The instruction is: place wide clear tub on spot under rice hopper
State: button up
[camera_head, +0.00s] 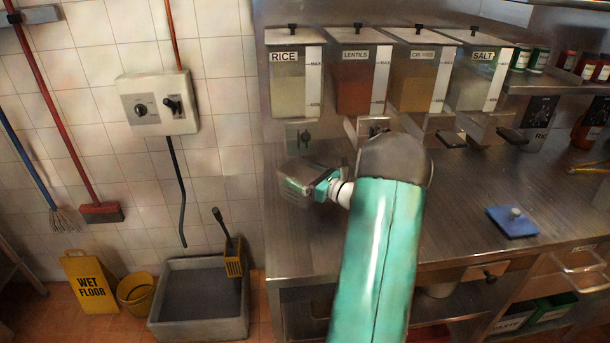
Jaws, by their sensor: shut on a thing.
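The rice hopper (289,92), labelled RICE, hangs at the left end of a row of hoppers, with its metal outlet (302,134) below. My gripper (318,185) is at the left part of the steel counter, below and slightly right of the rice hopper's outlet. It is shut on a greyish see-through thing (297,177), which looks like the wide clear tub. The tub is small and dim in this view, and my gripper covers its right side. I cannot tell whether it touches the counter. No marking of the spot can be made out.
Hoppers of lentils (353,92), another grain (412,90) and salt (473,92) stand to the right. My arm covers the counter's middle. A grey basin (200,328) stands on the floor at left.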

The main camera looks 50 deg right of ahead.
jog(key=o, duration=0.9)
jog(key=shift+o, duration=0.2)
jog(key=s, duration=0.8)
jog(key=s+d, duration=0.1)
jog(key=s, duration=0.3)
jog(key=shift+r, duration=0.1)
